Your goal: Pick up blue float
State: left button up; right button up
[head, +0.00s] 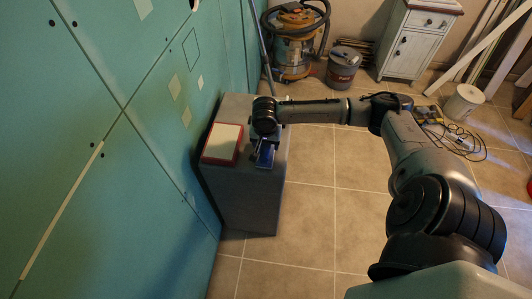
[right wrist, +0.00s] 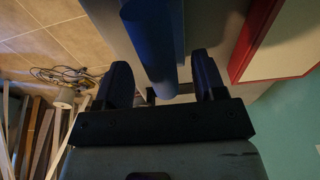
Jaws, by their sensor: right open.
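The blue float (head: 266,157) lies on top of the grey pedestal (head: 240,180), near its right edge. My right gripper (head: 262,143) is over the float's far end and hides part of it. In the right wrist view the blue float (right wrist: 152,45) runs lengthwise between the two dark fingers of my right gripper (right wrist: 161,84). The fingers are open, with a visible gap on either side of the float. Whether the float touches anything inside the gripper cannot be told. My left gripper is not in view.
A red-edged board with a pale face (head: 222,144) lies on the pedestal left of the float; it also shows in the right wrist view (right wrist: 275,40). The green plasterboard wall (head: 150,130) stands close on the left. The tiled floor (head: 310,200) right of the pedestal is clear.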

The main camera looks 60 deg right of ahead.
aim_at(266, 147)
notch_tip(266, 147, down, 3)
jog(key=shift+d+f+b, duration=0.1)
jog(key=shift+d+b, duration=0.05)
jog(key=shift+b, duration=0.2)
jog(key=shift+c, duration=0.4)
jog(key=c, duration=1)
